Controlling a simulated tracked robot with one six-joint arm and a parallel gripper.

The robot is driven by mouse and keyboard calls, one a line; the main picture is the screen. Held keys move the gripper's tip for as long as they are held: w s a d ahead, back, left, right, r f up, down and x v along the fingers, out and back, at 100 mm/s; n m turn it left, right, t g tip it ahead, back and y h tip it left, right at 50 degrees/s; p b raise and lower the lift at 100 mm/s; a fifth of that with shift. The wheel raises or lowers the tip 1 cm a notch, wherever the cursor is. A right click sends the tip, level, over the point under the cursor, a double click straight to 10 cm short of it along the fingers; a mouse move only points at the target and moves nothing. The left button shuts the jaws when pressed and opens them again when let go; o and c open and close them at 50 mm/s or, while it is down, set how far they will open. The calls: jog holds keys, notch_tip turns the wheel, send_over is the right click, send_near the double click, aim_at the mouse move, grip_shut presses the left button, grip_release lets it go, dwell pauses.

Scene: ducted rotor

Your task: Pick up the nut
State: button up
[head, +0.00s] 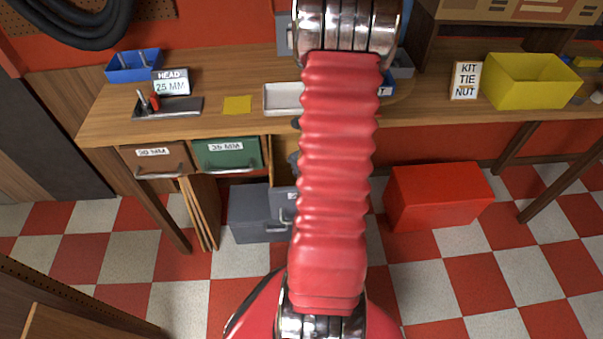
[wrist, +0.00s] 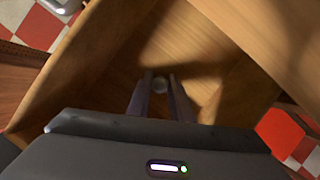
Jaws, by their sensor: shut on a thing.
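In the wrist view, my gripper (wrist: 160,85) reaches down into an open wooden drawer (wrist: 75,70), its two dark fingers close together. A small round grey thing, which I take to be the nut (wrist: 160,84), is held between the fingertips. The fingers hide part of it, and I cannot tell whether it still touches the drawer floor. In the head view, my red arm covers the gripper and the nut.
Drawer walls stand around the fingers. A yellow bin (head: 530,82) stands on the right bench beside a "KIT TIE NUT" sign (head: 465,81). A white tray (head: 283,99) lies on the desk. A green drawer (head: 227,154) is at left. A red box (head: 438,197) stands on the floor.

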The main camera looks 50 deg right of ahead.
grip_shut()
jog(key=shift+r, duration=0.25)
notch_tip(320, 180, up, 10)
jog(key=shift+f, duration=0.25)
dwell(0.5)
dwell(0.5)
